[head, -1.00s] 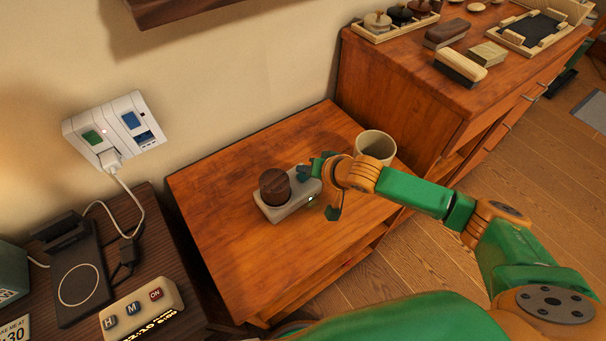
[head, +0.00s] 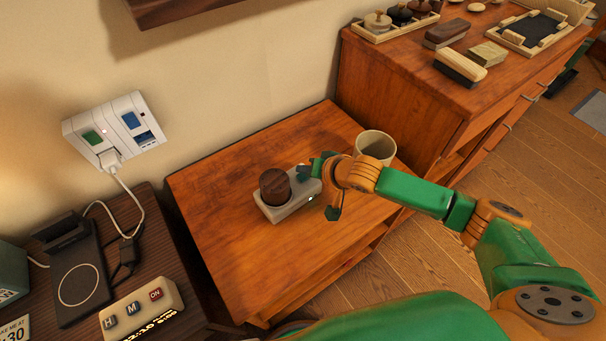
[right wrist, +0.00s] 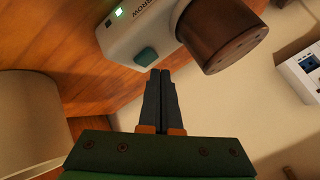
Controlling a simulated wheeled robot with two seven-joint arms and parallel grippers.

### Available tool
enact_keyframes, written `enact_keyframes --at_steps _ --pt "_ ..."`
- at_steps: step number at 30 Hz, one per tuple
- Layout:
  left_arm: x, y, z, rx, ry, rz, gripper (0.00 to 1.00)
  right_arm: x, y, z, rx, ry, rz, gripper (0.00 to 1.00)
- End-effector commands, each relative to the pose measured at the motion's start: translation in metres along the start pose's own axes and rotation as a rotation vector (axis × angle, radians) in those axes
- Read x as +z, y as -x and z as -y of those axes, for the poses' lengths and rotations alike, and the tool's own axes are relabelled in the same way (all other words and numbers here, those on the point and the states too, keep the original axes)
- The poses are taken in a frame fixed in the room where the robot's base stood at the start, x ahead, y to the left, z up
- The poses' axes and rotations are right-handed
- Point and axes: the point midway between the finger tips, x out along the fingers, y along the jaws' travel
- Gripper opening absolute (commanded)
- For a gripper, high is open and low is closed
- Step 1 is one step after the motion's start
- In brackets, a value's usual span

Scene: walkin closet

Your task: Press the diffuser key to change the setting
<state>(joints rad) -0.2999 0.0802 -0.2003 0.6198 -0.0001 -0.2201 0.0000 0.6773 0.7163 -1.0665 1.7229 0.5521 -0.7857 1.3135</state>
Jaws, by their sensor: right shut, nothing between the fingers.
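In the right wrist view, the teal key (right wrist: 146,56) sits on the base (right wrist: 128,38), beside the brown cylinder (right wrist: 222,35). A small green light (right wrist: 119,13) glows on the base. My right gripper (right wrist: 160,72) is shut and empty, its tips right by the key's edge; I cannot tell whether they touch. In the head view the key is hidden by the gripper. My left gripper is not in view.
A beige cup (head: 375,147) stands close behind my right wrist. A wall socket (head: 115,130) holds a plug. The cabinet's left half is clear.

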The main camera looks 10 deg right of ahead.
Motion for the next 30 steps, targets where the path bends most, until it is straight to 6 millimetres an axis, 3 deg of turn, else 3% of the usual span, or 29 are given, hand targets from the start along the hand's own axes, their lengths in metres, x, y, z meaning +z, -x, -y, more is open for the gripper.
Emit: enact_keyframes --at_steps 30 --pt "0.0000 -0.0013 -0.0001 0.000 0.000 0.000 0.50 0.0055 -0.0076 -0.0055 0.000 0.000 0.000 0.00"
